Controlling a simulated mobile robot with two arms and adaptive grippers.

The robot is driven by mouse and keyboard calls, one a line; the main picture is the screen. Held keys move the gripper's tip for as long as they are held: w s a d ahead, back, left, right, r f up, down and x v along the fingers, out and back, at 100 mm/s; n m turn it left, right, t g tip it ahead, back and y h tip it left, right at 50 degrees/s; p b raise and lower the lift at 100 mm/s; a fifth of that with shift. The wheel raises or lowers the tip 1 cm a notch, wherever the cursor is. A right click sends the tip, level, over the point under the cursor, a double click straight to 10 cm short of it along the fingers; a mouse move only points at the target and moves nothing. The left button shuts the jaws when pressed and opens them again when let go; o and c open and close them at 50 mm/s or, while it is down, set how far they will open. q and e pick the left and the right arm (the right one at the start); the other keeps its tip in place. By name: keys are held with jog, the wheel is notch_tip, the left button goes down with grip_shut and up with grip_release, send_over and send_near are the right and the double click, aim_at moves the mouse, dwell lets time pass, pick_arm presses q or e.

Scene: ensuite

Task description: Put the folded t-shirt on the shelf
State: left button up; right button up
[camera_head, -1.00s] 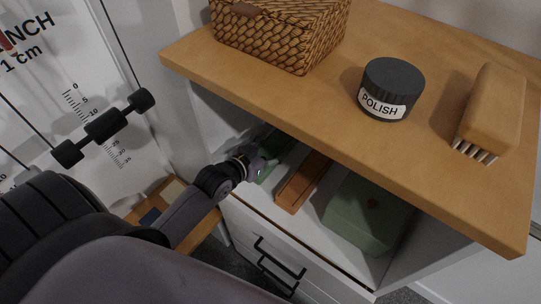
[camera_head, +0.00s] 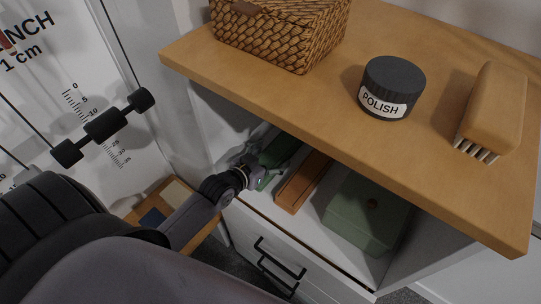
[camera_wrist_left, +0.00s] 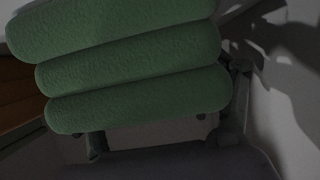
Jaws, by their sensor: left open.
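The folded t-shirt (camera_head: 280,150) is green and lies inside the cabinet's open compartment, at its left end, partly hidden by my gripper and the cabinet top. In the left wrist view the folded t-shirt (camera_wrist_left: 135,65) shows as several thick rounded layers close to the camera. My left gripper (camera_head: 266,171) is at the near end of the shirt, with its fingers open. In the wrist view, parts of the fingers show at the lower left and right of the shirt; I cannot tell whether they touch it. The shelf (camera_head: 258,198) is the white compartment floor. My right gripper is not in view.
A brown wooden object (camera_head: 303,181) and a green lidded box (camera_head: 367,215) stand right of the shirt. The wooden top (camera_head: 300,105) overhangs the compartment and carries a wicker basket (camera_head: 280,30), a polish jar (camera_head: 392,88) and a brush (camera_head: 494,105). Drawers (camera_head: 270,262) are below.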

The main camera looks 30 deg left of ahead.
pick_arm(q)
jog(key=shift+r, duration=0.15)
jog(key=v, duration=1.2)
jog(key=shift+a, duration=0.1)
